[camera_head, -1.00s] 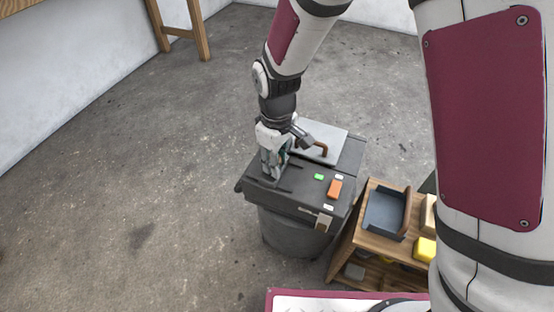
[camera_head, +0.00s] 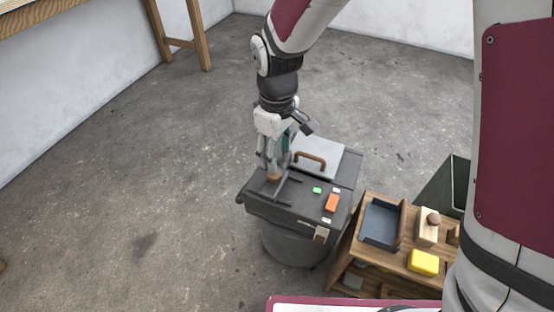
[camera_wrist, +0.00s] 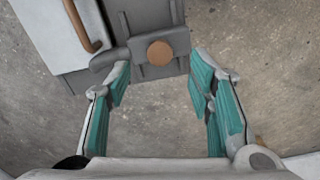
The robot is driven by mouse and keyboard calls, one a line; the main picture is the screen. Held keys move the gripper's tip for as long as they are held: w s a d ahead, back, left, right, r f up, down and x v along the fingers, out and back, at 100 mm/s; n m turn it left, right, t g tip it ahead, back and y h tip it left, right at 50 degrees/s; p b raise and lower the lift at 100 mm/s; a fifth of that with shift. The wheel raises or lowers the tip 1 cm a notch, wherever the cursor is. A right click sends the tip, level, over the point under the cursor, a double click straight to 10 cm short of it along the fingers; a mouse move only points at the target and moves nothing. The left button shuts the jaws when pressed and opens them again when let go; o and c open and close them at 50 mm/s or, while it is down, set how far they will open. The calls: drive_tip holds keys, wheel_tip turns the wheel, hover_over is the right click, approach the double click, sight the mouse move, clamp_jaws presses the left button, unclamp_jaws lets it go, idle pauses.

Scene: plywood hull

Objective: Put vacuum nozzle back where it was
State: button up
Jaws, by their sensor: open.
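A dark grey piece with a round brown knob (camera_wrist: 160,53), which looks like the vacuum nozzle, sits at the left edge of a dark bin-like unit's lid (camera_head: 262,205). Dark rails lie beside it. In the head view the brown knob (camera_head: 273,177) shows just under my fingertips. My gripper (camera_head: 271,170) is open, pointing down over the knob. In the wrist view my gripper (camera_wrist: 158,82) has its teal pads wide apart with nothing between them, and the knob lies beyond the tips. I cannot tell exactly how the dark piece sits in the rails.
A light panel with a brown handle (camera_head: 311,159) is behind on the unit. Green (camera_head: 317,190) and orange (camera_head: 332,202) pieces lie on the lid. A wooden shelf on the right holds a dark pan (camera_head: 381,222), a knobbed brush (camera_head: 427,230) and a yellow block (camera_head: 423,262). Left floor is clear.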

wheel_tip(320, 180, up, 3)
drive_tip(key=shift+r+p, duration=0.1)
drive_tip(key=shift+p, duration=0.25)
drive_tip(key=s+d+r+m, duration=0.5)
drive_tip(key=s+d+r, duration=0.4)
drive_tip(key=d+r, duration=0.4)
drive_tip(key=s+d+r+m, duration=0.1)
drive_tip(key=s+d+m, duration=0.2)
drive_tip(key=s, duration=0.6)
drive_tip(key=s+d+r+m, duration=0.1)
drive_tip(key=s+d+m, duration=0.2)
drive_tip(key=s, duration=0.7)
drive_tip(key=d, duration=0.2)
drive_tip(key=shift+d+r+m, duration=0.3)
drive_tip(key=shift+d+m, duration=0.05)
drive_tip(key=shift+m, duration=0.05)
